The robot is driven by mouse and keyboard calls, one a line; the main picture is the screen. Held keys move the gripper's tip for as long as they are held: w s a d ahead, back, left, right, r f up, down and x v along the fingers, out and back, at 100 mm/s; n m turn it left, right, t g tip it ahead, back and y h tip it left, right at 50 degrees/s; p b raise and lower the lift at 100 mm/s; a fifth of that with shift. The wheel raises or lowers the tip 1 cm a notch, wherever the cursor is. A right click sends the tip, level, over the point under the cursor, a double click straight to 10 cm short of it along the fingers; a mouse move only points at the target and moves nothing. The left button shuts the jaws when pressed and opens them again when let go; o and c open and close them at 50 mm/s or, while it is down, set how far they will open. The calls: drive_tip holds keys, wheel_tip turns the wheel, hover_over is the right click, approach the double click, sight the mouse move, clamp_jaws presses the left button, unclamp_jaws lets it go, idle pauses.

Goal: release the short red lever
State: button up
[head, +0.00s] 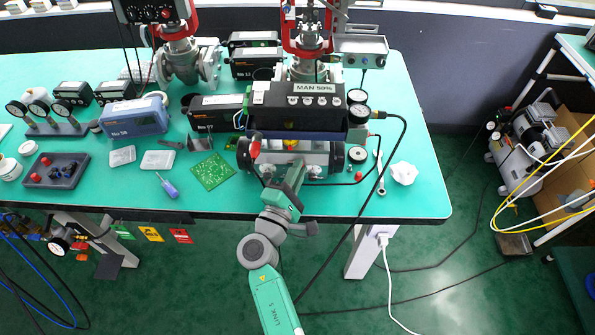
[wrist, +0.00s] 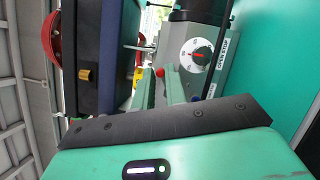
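My gripper (head: 297,163) reaches up from the front edge of the table to the front of the "MAN 50%" unit (head: 300,105). In the wrist view its two green fingers (wrist: 160,85) stand a narrow gap apart. A small red knob, seemingly the tip of the short red lever (wrist: 160,72), shows at the gap near the fingertips. I cannot tell whether the fingers press on it or only stand around it. The rest of the lever is hidden by the fingers. In the head view the arm hides this spot. Another red-tipped handle (head: 254,147) stands left of my gripper.
A dial with a red needle (wrist: 197,55) sits on a grey box just right of the fingers. The unit's dark side wall (wrist: 98,70) is close on the left. A black cable (head: 375,175) loops nearby.

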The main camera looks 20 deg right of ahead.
drive_tip(key=o, duration=0.3)
drive_tip(key=p+v, duration=0.1)
drive_tip(key=v, duration=0.6)
drive_tip(key=shift+s+a+p, duration=0.25)
drive_tip(key=shift+a+p, duration=0.05)
drive_tip(key=shift+p, duration=0.1)
